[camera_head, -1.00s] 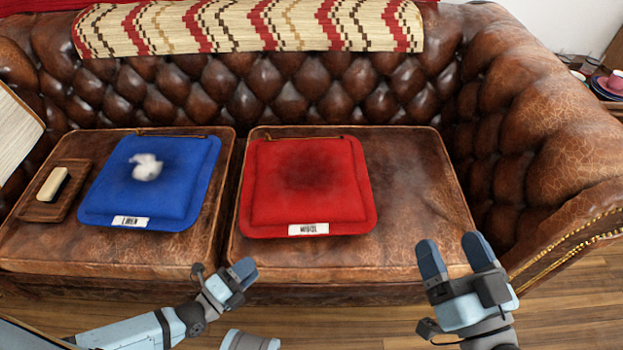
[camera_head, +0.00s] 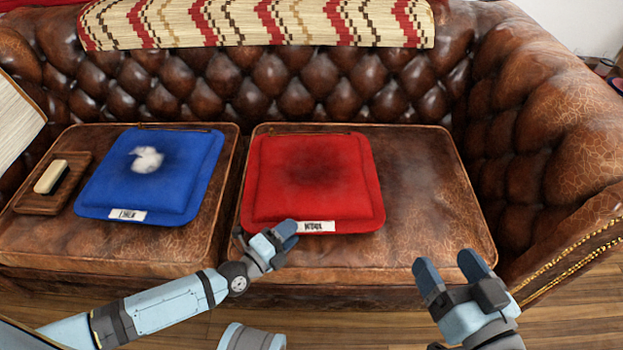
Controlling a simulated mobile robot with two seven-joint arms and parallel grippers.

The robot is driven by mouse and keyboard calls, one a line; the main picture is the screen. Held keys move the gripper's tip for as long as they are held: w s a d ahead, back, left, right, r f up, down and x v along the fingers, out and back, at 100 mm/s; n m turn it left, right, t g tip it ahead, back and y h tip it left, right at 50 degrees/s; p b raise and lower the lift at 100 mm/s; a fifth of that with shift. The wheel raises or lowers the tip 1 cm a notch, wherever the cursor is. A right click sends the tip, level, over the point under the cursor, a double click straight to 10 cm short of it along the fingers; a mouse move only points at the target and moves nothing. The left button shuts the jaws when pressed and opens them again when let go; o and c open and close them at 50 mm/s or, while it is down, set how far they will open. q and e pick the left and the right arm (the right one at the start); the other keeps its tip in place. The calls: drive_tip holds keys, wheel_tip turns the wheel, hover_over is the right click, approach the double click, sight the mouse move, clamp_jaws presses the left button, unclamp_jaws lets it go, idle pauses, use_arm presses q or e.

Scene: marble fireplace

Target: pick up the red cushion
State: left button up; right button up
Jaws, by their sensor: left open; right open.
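The red cushion (camera_head: 312,178) lies flat on the right seat of a brown leather sofa. It has a dark smudge in its middle and a white label (camera_head: 316,227) on its front edge. My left gripper (camera_head: 279,235) is at the cushion's front left corner and hides a bit of that edge and the label's left end. I cannot tell whether it touches the cushion. It is open and holds nothing that I can see. My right gripper (camera_head: 451,272) is open and empty, in front of the sofa seat, to the right of the cushion and apart from it.
A blue cushion (camera_head: 180,185) with a white tuft lies on the left seat. A brush on a wooden tray (camera_head: 30,203) is at its left. The right seat (camera_head: 425,190) is bare right of the red cushion. The padded sofa arm (camera_head: 550,150) rises at the right.

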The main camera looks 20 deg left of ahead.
use_arm(q)
drive_tip(key=shift+c, duration=0.2)
clamp_jaws()
drive_tip(key=shift+r, duration=0.1)
drive_tip(key=shift+r, duration=0.1)
